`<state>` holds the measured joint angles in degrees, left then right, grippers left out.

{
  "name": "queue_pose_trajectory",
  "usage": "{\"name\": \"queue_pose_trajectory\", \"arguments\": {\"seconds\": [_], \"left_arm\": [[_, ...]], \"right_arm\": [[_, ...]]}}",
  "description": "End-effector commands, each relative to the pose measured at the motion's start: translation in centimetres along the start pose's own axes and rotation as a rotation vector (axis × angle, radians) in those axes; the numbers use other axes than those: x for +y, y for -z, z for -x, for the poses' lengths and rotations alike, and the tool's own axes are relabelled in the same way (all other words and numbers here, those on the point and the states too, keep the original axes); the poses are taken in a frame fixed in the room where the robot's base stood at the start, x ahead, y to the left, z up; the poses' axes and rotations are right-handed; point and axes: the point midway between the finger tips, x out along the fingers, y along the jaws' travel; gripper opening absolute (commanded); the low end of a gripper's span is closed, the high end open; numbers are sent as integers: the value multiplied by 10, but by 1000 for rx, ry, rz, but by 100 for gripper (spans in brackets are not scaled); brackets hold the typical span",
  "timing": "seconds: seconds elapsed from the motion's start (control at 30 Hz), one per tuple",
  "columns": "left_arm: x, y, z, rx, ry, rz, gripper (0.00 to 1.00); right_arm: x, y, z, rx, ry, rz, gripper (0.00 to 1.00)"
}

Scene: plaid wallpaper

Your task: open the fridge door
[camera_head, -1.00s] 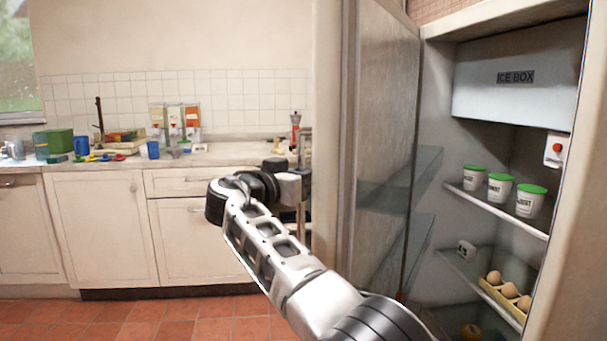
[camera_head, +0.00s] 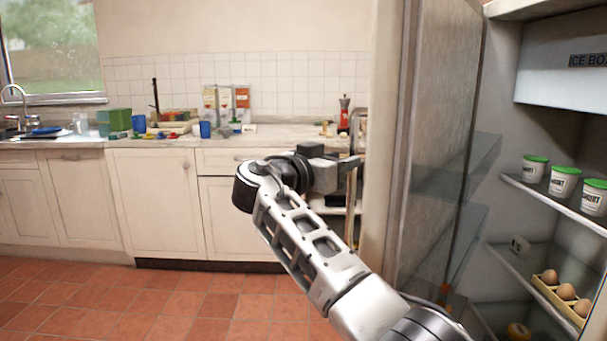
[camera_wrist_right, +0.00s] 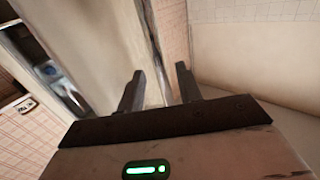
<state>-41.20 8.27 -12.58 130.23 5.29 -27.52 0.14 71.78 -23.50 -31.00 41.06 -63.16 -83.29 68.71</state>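The fridge door (camera_head: 440,130) stands wide open in the head view, its inner face with glass shelves turned right toward the fridge interior (camera_head: 507,165). A thin upright handle bar (camera_head: 353,215) shows at the door's outer left side. My right gripper (camera_head: 352,168) is at this bar, on the outer side of the door. In the right wrist view its two fingers (camera_wrist_right: 160,88) are apart, and a narrow upright edge passes behind or between them; I cannot tell if they touch it. My left gripper is not in view.
Inside the fridge are white tubs with green lids (camera_head: 565,182), eggs in a carton (camera_head: 563,293) and an ice box (camera_head: 565,75). A counter (camera_head: 290,143) with cups and boxes runs along the back wall. The tiled floor (camera_head: 190,300) at left is clear.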

Motion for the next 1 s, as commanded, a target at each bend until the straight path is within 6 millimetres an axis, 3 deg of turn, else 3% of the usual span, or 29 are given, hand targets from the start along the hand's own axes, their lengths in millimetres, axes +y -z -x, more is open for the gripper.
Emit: {"name": "queue_pose_trajectory", "arguments": {"seconds": [0.2, 0.4, 0.6, 0.93, 1.0], "left_arm": [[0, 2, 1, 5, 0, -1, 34], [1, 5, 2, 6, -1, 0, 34], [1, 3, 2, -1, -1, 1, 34], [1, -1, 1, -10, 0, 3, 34], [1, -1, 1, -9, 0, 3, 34]], "right_arm": [[-1, 1, 56, 3, 5, 0, 35], [-1, 1, 95, 2, 4, 2, 35], [-1, 0, 112, -1, 3, 2, 35], [0, -1, 115, -3, 2, 2, 35], [-1, -3, 114, -8, 5, 6, 16]]}}
